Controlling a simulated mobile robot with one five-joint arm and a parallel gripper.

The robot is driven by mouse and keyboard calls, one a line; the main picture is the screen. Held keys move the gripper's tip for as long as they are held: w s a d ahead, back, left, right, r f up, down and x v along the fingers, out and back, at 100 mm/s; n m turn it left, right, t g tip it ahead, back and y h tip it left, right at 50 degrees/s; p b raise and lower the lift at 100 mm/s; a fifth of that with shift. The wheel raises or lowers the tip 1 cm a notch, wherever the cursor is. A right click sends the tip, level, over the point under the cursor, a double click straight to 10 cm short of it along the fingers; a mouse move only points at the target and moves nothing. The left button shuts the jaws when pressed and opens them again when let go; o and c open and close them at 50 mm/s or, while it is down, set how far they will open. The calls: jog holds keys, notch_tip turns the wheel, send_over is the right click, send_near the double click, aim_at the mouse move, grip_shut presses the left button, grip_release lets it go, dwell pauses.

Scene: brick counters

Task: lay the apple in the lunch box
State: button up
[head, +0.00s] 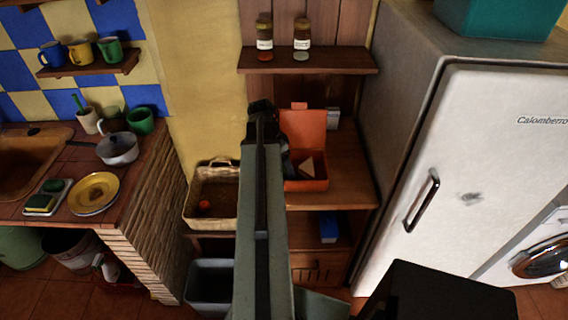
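An open orange-red lunch box (309,186) stands on a wooden shelf in the middle of the head view. Its lid is raised at the back, and a pale wedge like a sandwich lies inside. My arm hides part of its left side. A small round red thing, probably the apple (204,205), lies in a wicker basket (209,225) left of my arm. My gripper (263,106) is at the far end of my arm, left of the raised lid in the picture. It is dark and small, and I cannot see between its fingers.
Two jars (265,36) stand on the upper shelf (310,60). A white fridge (470,160) is close on the right. A tiled counter (140,150) with a pot (118,149) and a yellow plate (94,193) is on the left. A grey bin (209,282) stands below the basket.

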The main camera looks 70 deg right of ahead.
jog(key=p+v, duration=1)
jog(key=v, duration=0.1)
jog(key=shift+w+a, duration=0.1)
jog(key=shift+w, duration=0.05)
jog(key=w+a+n+t, duration=0.2)
jog(key=w+a+n, duration=1.1)
jog(key=w+a, duration=1.15)
jog(key=w+a+n, duration=0.2)
jog(key=a+n, duration=0.2)
jog(key=a, duration=0.6)
jog(key=w+a+n, duration=0.2)
jog(key=a+n, duration=0.2)
jog(key=a, duration=0.6)
jog(key=w+a+n+t+y, duration=0.1)
jog(key=w+a+n, duration=0.2)
jog(key=a, duration=0.7)
jog(key=shift+f+n, duration=0.45)
jog(key=shift+n, duration=0.55)
jog(key=shift+w+a, duration=0.1)
